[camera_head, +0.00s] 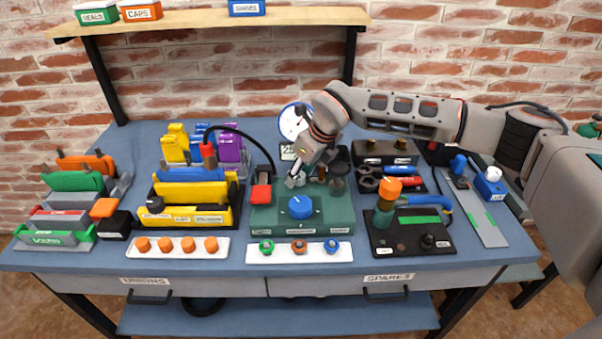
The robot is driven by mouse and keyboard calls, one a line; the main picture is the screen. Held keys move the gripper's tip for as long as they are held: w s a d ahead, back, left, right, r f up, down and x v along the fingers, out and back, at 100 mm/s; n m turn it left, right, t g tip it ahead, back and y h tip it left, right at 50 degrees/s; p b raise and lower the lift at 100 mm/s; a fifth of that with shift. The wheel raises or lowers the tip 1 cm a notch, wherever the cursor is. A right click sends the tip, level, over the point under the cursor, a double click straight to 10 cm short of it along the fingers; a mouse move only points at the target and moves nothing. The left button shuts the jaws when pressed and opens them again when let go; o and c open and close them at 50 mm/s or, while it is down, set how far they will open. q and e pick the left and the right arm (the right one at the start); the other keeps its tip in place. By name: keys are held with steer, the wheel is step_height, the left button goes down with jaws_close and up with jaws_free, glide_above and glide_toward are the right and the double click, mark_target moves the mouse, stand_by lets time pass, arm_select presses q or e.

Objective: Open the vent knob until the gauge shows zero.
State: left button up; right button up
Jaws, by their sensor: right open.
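A green test block (327,217) stands at the middle of the bench. A blue knob (300,207) sits on its front top, and a darker knob (337,186) sits to the right behind it. I cannot read which label says vent. A round white gauge (292,122) with a blue rim stands behind the block. My right arm covers part of its right side, and its reading is too small to tell. My right gripper (295,182) is open and empty, pointing down just behind and above the blue knob, apart from it. My left gripper is out of view.
A yellow-black rack (190,216) is further left. A black fixture with an orange knob (388,186) stands right. White strips with fittings (180,247) lie along the front edge.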

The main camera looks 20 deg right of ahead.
steer(key=c, duration=1.1)
